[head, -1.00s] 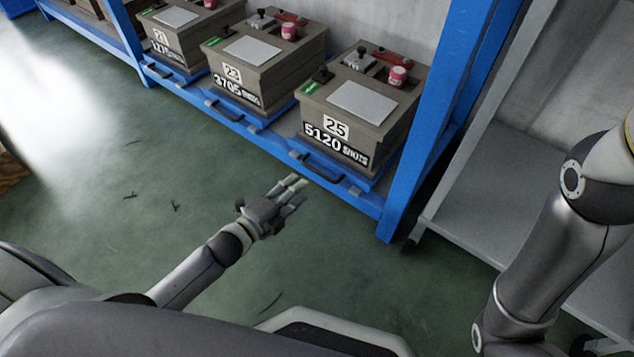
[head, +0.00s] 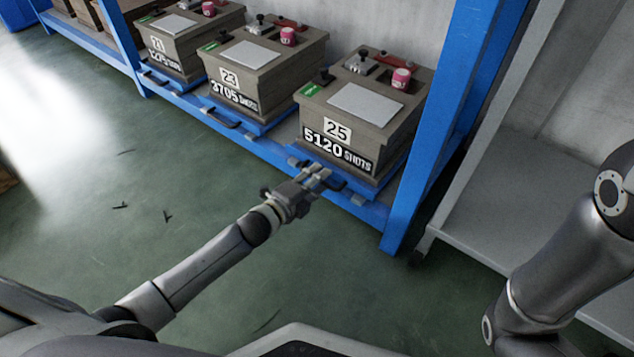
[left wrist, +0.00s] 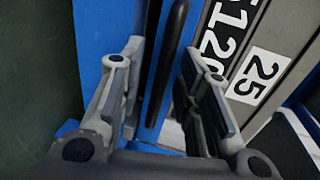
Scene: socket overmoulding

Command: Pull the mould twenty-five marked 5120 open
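Mould 25 (head: 365,110), a grey-brown box marked 5120 SHOTS, sits on a blue pull-out tray at the right end of the blue rack. Its label also shows in the left wrist view (left wrist: 254,76). A black bar handle (head: 335,184) is on the tray front below the label, partly covered by my left gripper (head: 322,176). In the left wrist view the handle (left wrist: 172,60) runs up between the two fingers of my left gripper (left wrist: 160,90), which is open, with gaps on both sides. My right gripper is not in view; only my right arm shows.
Mould 23 (head: 262,62) and another mould (head: 185,40) stand to the left, each with its own tray handle. The blue rack post (head: 430,130) is close on the right, with a grey shelf (head: 500,185) beyond it. The green floor in front is mostly clear.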

